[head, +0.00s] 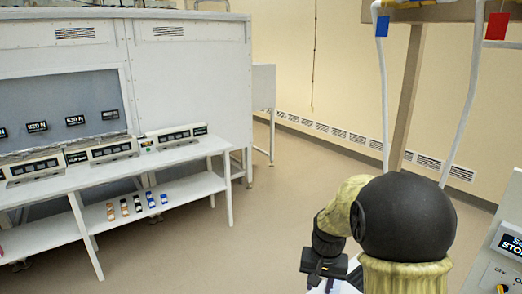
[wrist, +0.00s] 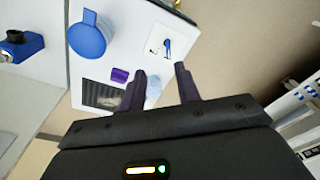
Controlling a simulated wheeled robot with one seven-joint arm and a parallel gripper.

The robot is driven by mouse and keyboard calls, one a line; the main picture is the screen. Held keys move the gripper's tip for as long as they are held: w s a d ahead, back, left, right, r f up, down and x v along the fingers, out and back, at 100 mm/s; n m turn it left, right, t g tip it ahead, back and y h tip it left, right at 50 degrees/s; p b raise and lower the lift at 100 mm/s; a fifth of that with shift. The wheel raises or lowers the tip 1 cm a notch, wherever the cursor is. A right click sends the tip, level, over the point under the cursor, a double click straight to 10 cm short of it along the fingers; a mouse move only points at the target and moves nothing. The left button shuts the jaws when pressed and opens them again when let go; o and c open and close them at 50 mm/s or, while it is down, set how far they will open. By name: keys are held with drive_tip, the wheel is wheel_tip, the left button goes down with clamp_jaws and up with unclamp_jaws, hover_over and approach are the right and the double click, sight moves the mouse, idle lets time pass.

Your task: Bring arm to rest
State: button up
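My arm (head: 352,205) shows at the lower right of the head view, bent, with its end pointing down. My gripper's fingers (wrist: 161,70) are dark purple and stand apart in the wrist view. A pale bluish, see-through item (wrist: 153,90) shows in the gap between them; it appears to lie beyond the fingers, and I see no contact with both. In the head view the fingers are mostly cut off by the bottom edge.
The wrist view shows a white surface with a round blue item (wrist: 88,38), a small purple block (wrist: 120,75) and a white socket plate (wrist: 171,43). In the head view a white bench (head: 110,172) with displays stands left. Open floor (head: 285,200) lies between bench and arm.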

drive_tip(key=s+n+t, duration=0.1)
drive_tip(key=s+n, duration=0.2)
drive_tip(key=s, duration=1.1)
drive_tip(key=shift+s+a+r+t, duration=0.2)
drive_tip(key=shift+s+a+t, duration=0.1)
drive_tip(key=shift+s, duration=0.1)
drive_tip(key=shift+d, duration=0.1)
idle(1.3)
